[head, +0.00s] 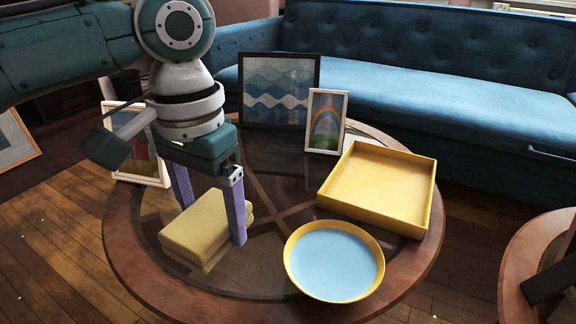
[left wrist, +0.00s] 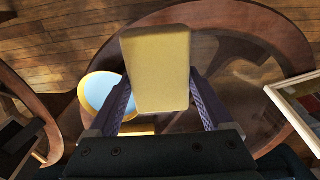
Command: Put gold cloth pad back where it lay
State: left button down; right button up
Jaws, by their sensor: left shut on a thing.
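The gold cloth pad (head: 200,226) is a thick, soft-edged yellow block at the left side of the round glass-topped table (head: 128,235). My left gripper (head: 213,218) points down with its purple fingers on either side of the pad, shut on it. In the left wrist view the pad (left wrist: 156,68) fills the space between the fingers. Its reflection shows in the glass just below it; I cannot tell whether it touches the glass. My right gripper is not in view.
A blue-centred yellow bowl (head: 333,262) stands at the front, with a square yellow tray (head: 378,188) behind it. A wave picture (head: 278,90), a rainbow picture (head: 326,122) and a white frame (head: 160,178) stand towards the back. Bare glass lies between pad and bowl.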

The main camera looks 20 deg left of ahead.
pick_arm(q)
jog(key=b, duration=0.5)
send_over(229, 290)
notch_tip(229, 290, down, 9)
notch_tip(229, 290, down, 4)
jog(key=b, duration=0.3)
jog(key=shift+f, duration=0.2)
jog(key=shift+r, duration=0.15)
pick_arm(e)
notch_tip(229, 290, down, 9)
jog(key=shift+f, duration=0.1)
pick_arm(q)
grip_release()
